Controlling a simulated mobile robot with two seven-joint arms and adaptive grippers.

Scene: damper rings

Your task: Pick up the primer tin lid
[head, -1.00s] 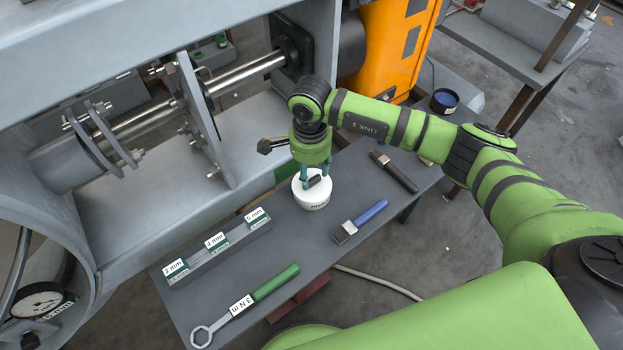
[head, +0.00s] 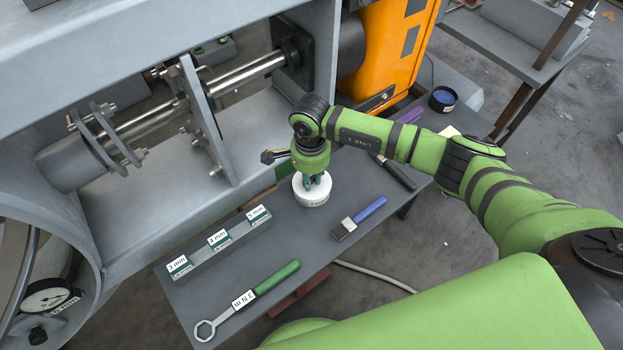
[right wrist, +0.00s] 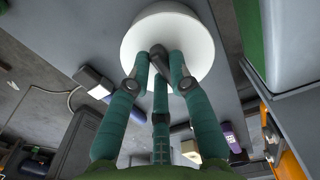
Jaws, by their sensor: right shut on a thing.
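The white primer tin (head: 311,197) stands upright on the grey bench, with its round white lid (head: 299,183) on top. My right gripper (head: 313,182) points down over the lid, its green fingers drawn together at the middle of the top. In the right wrist view the fingertips (right wrist: 159,62) meet at the centre of the white lid (right wrist: 185,35), closed on a small dark part there, probably its knob. The fingers mostly hide this part. The lid appears to sit on the tin. My left gripper is not in view.
On the bench (head: 290,235) lie a blue-handled brush (head: 360,218), a green-handled torque wrench (head: 250,297) and a grey rack of labelled gauges (head: 220,248). The grey machine housing (head: 265,130) stands close behind the tin.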

